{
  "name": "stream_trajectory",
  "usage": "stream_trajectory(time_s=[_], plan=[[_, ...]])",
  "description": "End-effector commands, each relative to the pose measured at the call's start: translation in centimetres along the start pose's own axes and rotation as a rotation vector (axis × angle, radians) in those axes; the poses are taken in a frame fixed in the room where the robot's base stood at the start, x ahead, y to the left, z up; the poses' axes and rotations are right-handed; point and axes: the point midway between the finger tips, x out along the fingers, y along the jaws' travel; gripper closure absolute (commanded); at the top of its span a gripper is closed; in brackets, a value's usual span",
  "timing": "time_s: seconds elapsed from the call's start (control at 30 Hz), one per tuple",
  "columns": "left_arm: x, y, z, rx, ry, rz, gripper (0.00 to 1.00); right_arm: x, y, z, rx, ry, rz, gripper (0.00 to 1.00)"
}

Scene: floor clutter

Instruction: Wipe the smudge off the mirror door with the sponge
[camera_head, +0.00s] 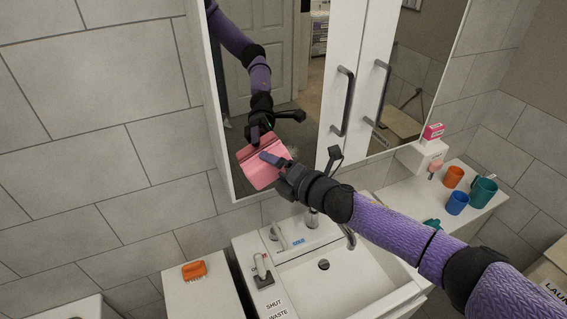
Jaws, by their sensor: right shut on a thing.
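The mirror door (290,75) is the left door of the white wall cabinet. My right gripper (275,165) is shut on the pink sponge (260,177) at the lower part of this door. The sponge meets its own darker reflection along its upper edge, so it is at or very close to the glass. A faint pale patch, perhaps the smudge (292,150), shows just right of the sponge; the sponge and gripper may hide part of it. My right arm reflects in the mirror. My left gripper is not in view.
Below are a white sink (350,285) with a tap (348,236). An orange brush (194,270) lies on a white top at left. Orange, blue and teal cups (484,191) stand on the right ledge. Dark door handles (342,102) stick out right of the mirror door.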

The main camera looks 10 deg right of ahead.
Motion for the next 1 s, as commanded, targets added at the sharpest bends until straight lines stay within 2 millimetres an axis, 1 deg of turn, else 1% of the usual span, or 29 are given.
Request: stream_trajectory(time_s=[0.2, 0.4, 0.5, 0.63, 0.93, 1.0], plan=[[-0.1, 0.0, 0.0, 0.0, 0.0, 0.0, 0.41, -0.3, 0.0, -0.1, 0.001, 0.001, -0.001, 0.57], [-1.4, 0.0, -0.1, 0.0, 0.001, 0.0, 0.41, -2.8, 0.1, -1.1, 0.002, 0.002, -0.001, 0.57], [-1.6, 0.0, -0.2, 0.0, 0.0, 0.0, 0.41, -4.1, 0.0, -1.7, 0.003, 0.002, -0.001, 0.57], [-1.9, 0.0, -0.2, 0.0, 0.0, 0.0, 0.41, -5.3, 0.0, -2.2, 0.001, 0.002, -0.001, 0.57], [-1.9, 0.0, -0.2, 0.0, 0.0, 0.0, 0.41, -5.6, 0.0, -2.3, -0.001, 0.0, 0.0, 0.57], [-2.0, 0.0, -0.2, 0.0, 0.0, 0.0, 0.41, -6.0, -0.1, -2.5, 0.001, 0.001, -0.001, 0.57]])
